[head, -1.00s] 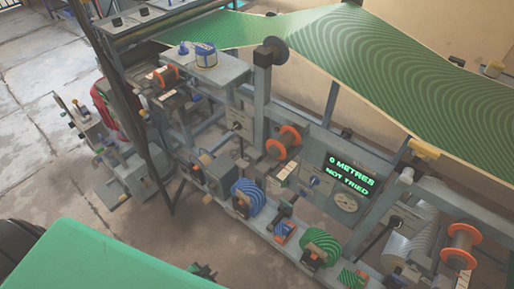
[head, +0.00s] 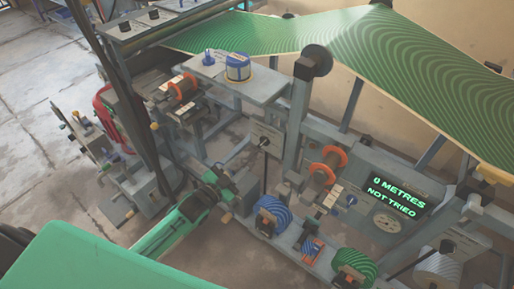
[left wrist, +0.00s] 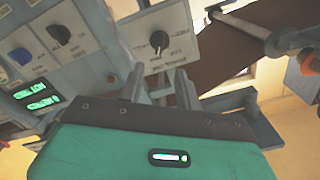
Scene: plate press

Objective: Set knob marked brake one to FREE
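My left gripper (head: 222,183) reaches in from the left in the head view, low in front of the press. In the left wrist view its two fingers (left wrist: 162,88) stand apart with nothing between them, so it is open. Just beyond the fingertips is a pale panel with a black pointer knob (left wrist: 158,40); the gripper is apart from it. A pale panel with a dark knob (head: 264,141) also shows on the press in the head view. The labels are too small to read, so I cannot tell which knob is brake one or its setting. My right gripper is not in view.
The head view display (head: 397,196) reads 0 METRES, NOT TRIED. An orange-ended roller (head: 328,165) and a blue striped roll (head: 272,216) stand near the gripper.

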